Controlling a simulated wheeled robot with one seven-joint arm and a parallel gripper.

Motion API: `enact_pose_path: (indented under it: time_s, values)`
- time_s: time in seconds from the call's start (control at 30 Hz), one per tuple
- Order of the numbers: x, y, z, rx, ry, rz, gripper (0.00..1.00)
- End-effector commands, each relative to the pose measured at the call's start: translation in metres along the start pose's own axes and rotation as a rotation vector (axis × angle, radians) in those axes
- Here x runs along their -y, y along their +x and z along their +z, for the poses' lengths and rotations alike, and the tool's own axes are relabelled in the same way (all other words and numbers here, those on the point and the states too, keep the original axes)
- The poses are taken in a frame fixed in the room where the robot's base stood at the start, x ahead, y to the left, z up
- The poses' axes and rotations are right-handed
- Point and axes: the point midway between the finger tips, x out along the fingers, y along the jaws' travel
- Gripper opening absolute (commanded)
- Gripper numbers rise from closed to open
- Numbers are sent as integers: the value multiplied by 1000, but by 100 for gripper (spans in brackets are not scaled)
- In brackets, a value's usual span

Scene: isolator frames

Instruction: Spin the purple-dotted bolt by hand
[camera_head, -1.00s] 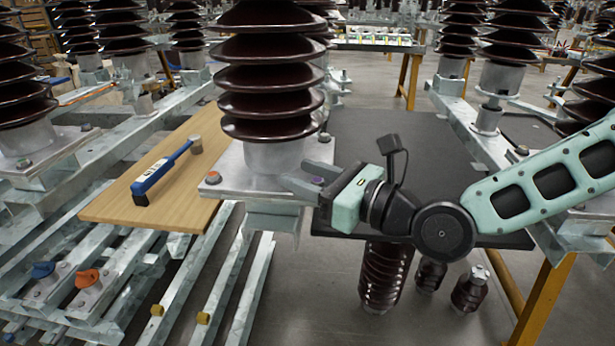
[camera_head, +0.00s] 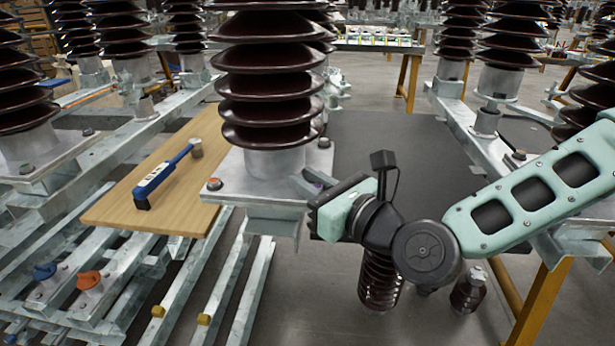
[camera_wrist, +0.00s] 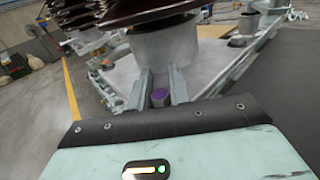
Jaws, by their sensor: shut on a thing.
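The purple-dotted bolt (camera_wrist: 159,97) sits at the near corner of the metal base plate (camera_head: 228,184) under a brown ribbed insulator (camera_head: 268,90). In the wrist view its purple top shows between the two grey fingers of my gripper (camera_wrist: 160,88). My gripper (camera_head: 312,184) is shut on the bolt, reaching in from the right. In the head view, the fingers hide most of the bolt, and only a small bit of purple shows. A red-dotted bolt (camera_head: 214,184) is at the plate's left corner.
A blue torque wrench (camera_head: 160,176) lies on a wooden board (camera_head: 110,212) to the left. A dark mat (camera_head: 400,140) covers the table right of the insulator. Blue (camera_head: 45,271) and orange (camera_head: 88,280) caps are on the lower left rails. Other insulators stand all around.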

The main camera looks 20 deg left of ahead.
Motion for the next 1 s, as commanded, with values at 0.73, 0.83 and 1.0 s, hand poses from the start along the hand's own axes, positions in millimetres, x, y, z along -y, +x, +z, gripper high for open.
enact_pose_path:
  time_s: [0.73, 0.83, 1.0]
  values:
    - [9, -4, -5, 0, 0, -695, 0]
    - [11, -4, -6, 2, -1, -763, 0]
    - [12, -6, -6, 6, -1, -859, 0]
